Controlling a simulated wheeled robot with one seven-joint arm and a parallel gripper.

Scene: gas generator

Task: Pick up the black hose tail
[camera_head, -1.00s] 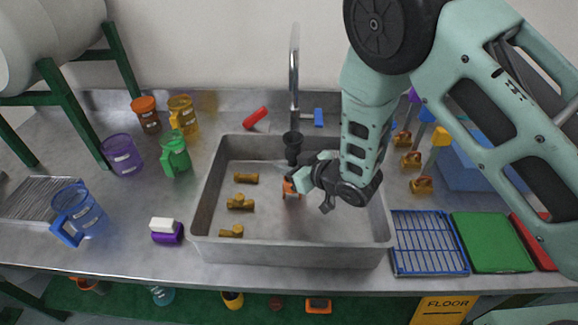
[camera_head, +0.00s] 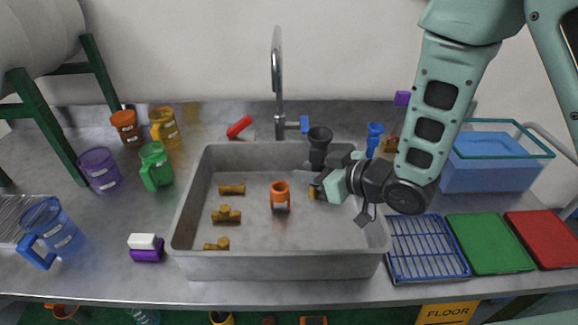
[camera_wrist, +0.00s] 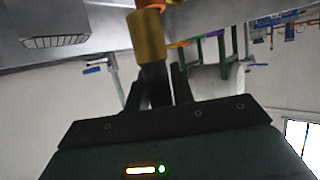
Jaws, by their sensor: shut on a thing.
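My gripper (camera_head: 322,184) is over the right part of the grey sink (camera_head: 235,262). In the wrist view, the hose tail's black body (camera_wrist: 155,84) sits between the two dark fingers. A brass-coloured part (camera_wrist: 148,36) is in line with it and looks joined to it. Its brass end (camera_head: 315,193) shows just below the fingers in the head view. The fingers hide the hose tail's middle.
An orange fitting (camera_head: 280,195) stands in the sink, with several brass fittings such as one (camera_head: 226,215) to its left. The tap (camera_head: 278,90) rises behind the sink. A blue rack (camera_head: 427,247) and green board (camera_head: 489,243) lie right. A blue bin (camera_head: 490,172) stands behind them.

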